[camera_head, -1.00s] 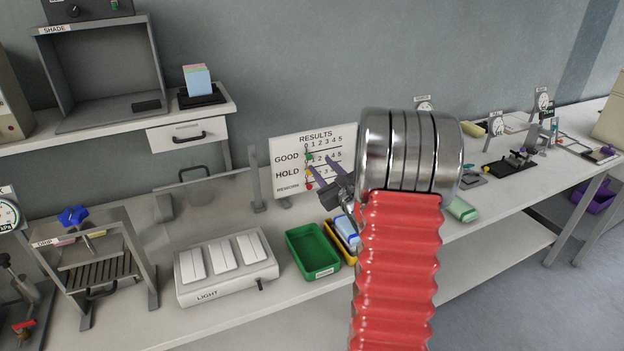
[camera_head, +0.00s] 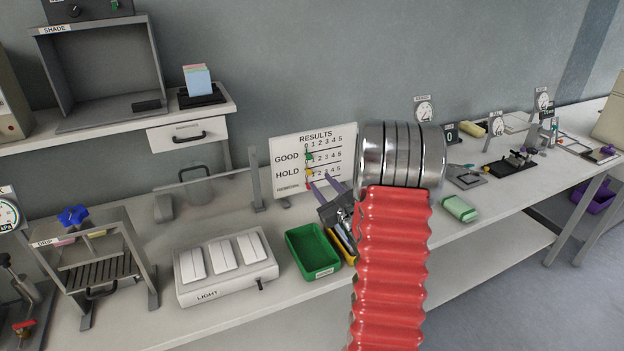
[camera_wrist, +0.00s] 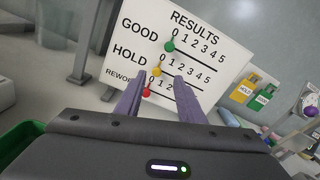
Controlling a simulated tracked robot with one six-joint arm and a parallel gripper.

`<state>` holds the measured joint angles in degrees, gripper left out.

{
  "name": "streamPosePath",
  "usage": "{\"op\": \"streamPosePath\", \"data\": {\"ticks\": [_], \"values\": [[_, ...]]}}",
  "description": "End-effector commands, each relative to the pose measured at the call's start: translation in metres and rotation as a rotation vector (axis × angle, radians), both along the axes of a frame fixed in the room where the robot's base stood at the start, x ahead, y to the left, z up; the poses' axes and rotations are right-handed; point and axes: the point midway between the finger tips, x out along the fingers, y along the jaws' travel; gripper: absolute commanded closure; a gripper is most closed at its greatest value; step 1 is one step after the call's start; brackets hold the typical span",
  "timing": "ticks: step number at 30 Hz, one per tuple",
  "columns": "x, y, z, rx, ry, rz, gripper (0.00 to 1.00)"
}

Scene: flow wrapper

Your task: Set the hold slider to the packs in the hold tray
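The white results board (camera_head: 345,140) stands at the back of the bench, with GOOD, HOLD and REWORK rows. In the wrist view, the yellow hold slider knob (camera_wrist: 156,71) sits at 0, below the green knob (camera_wrist: 169,47) and above the red knob (camera_wrist: 146,93). My gripper (camera_wrist: 158,80) is open, its two purple fingers apart, with the yellow knob appearing between the tips; contact cannot be told. In the head view, my gripper (camera_head: 320,181) is in front of the board's lower left. A yellow tray (camera_head: 349,258) is mostly hidden by my arm; its contents cannot be counted.
A green tray (camera_head: 291,238) and a light box (camera_head: 185,292) stand on the bench left of my arm. A green pack (camera_head: 460,209) lies to the right. A clear panel on posts (camera_head: 256,180) stands left of the board.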

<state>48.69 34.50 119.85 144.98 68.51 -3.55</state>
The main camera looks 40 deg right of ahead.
Motion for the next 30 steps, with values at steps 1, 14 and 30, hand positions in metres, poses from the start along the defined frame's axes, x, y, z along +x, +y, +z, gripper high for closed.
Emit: {"op": "streamPosePath", "data": {"ticks": [1, 14, 30], "values": [[0.000, 0.000, -0.007, 0.001, 0.001, 0.000, 0.65], [0.047, -0.013, -0.019, -0.001, 0.000, 0.002, 0.65], [0.072, -0.021, -0.019, -0.001, -0.001, 0.000, 0.65]]}}
